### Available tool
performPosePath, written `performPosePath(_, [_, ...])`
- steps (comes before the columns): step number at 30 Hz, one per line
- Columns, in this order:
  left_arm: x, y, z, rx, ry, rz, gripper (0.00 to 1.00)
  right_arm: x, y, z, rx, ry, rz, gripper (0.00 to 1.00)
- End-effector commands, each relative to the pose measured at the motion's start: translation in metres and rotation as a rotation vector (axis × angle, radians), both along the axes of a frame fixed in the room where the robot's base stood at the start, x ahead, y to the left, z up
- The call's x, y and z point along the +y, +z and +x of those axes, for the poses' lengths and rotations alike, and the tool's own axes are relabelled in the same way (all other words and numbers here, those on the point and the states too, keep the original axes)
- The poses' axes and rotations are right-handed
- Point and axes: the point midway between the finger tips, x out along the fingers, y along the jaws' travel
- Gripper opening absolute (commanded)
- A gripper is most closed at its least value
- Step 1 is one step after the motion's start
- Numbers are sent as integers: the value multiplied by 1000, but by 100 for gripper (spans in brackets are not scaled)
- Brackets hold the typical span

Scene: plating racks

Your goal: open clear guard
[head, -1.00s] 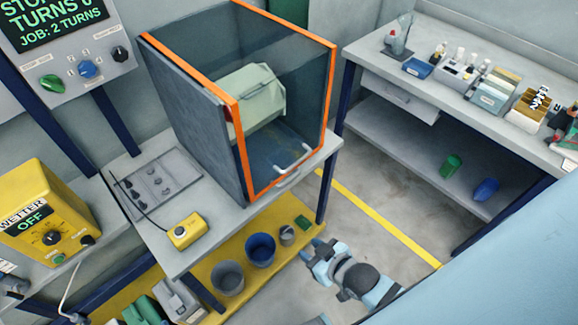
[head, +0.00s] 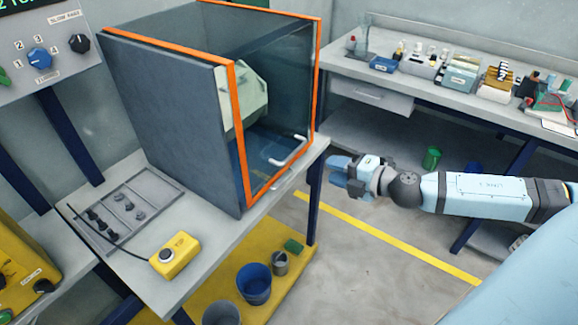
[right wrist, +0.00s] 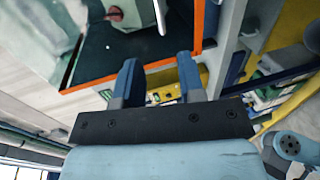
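The clear guard (head: 285,105) is a see-through panel edged in orange on the front of a grey box. It looks closed. A white handle (head: 290,152) is on its lower right part; it also shows in the right wrist view (right wrist: 159,12). A pale green machine (head: 245,98) is behind the guard. My right gripper (head: 335,175) is right of the box, apart from the handle. In the right wrist view its two blue fingers (right wrist: 158,72) are spread with nothing between them, and the handle is ahead of them. My left gripper is not in view.
The box stands on a grey table (head: 215,240) with a yellow button box (head: 175,255) and a parts tray (head: 125,210). Buckets (head: 254,283) are on the yellow shelf below. A bench (head: 450,85) with containers is at the back right. Floor between is clear.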

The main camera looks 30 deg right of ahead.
Motion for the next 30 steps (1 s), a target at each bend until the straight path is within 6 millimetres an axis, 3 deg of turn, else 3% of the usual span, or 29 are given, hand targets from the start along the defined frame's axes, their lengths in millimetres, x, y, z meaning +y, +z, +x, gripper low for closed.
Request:
performPosePath(14, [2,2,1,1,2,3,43,12,-4,30,-4,0,-1,36])
performPosePath(30, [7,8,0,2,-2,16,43,34,-16,84,-3,0,0,36])
